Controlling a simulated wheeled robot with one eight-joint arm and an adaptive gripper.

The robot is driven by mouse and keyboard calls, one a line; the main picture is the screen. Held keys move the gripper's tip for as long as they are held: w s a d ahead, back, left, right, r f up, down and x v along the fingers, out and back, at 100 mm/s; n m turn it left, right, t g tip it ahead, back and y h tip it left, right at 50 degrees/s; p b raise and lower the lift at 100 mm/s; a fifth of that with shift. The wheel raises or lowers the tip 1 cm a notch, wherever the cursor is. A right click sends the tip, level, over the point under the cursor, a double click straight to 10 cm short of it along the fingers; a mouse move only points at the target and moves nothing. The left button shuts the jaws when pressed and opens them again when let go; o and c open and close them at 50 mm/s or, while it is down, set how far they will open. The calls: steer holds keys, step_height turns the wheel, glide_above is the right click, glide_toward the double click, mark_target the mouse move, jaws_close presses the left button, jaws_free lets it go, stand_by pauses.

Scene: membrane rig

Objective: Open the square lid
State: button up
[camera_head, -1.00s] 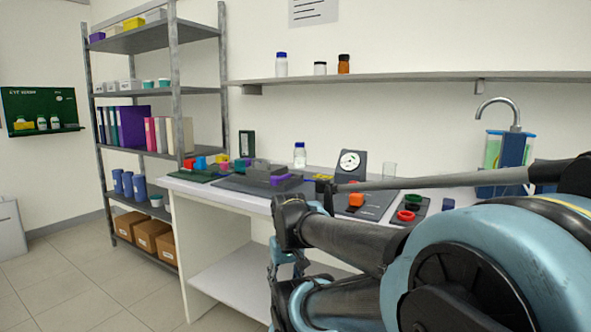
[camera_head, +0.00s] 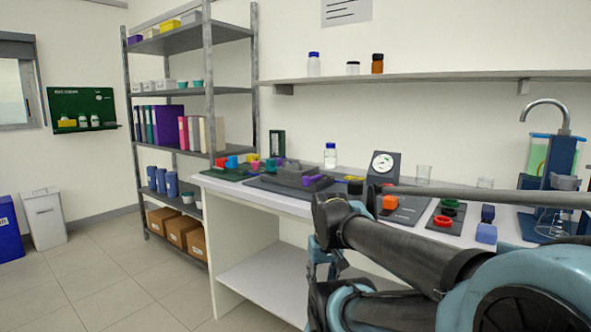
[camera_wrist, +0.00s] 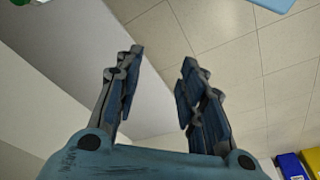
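A dark grey blocky unit (camera_head: 297,171) sits on a dark mat on the bench, left of its middle, with purple parts (camera_head: 316,183) at its front right. Its raised grey top may be the square lid; at this size I cannot tell for certain. My gripper (camera_wrist: 160,75) is open and empty in the wrist view, its fingers pointing over the floor and a pale surface. In the head view my arm crosses the lower right, in front of the bench and apart from the grey unit. My fingertips are not clear there.
A metal shelf rack (camera_head: 211,110) stands left. A white bin (camera_head: 44,216) is farther left. Floor before the rack is clear.

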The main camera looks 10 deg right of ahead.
steer(key=w+a+r+n, duration=0.1)
steer(key=w+r+n, duration=0.1)
steer(key=w+r, duration=1)
steer(key=w+r+n, duration=0.2)
steer(key=w+r, duration=0.6)
steer(key=r, duration=0.7)
steer(key=w+a+r+n+h, duration=0.1)
steer(key=w+a+r+n, duration=0.1)
steer(key=w+r, duration=0.75)
steer(key=w+a+r+n+h, duration=0.1)
steer(key=w+a+r+n, duration=0.15)
steer(key=w+r, duration=0.75)
steer(key=shift+g, duration=0.3)
steer(key=x, duration=1.2)
steer(key=w+x, duration=0.1)
steer(key=x, duration=0.6)
steer(key=shift+a, duration=0.3)
steer(key=shift+r, duration=0.1)
jaws_close()
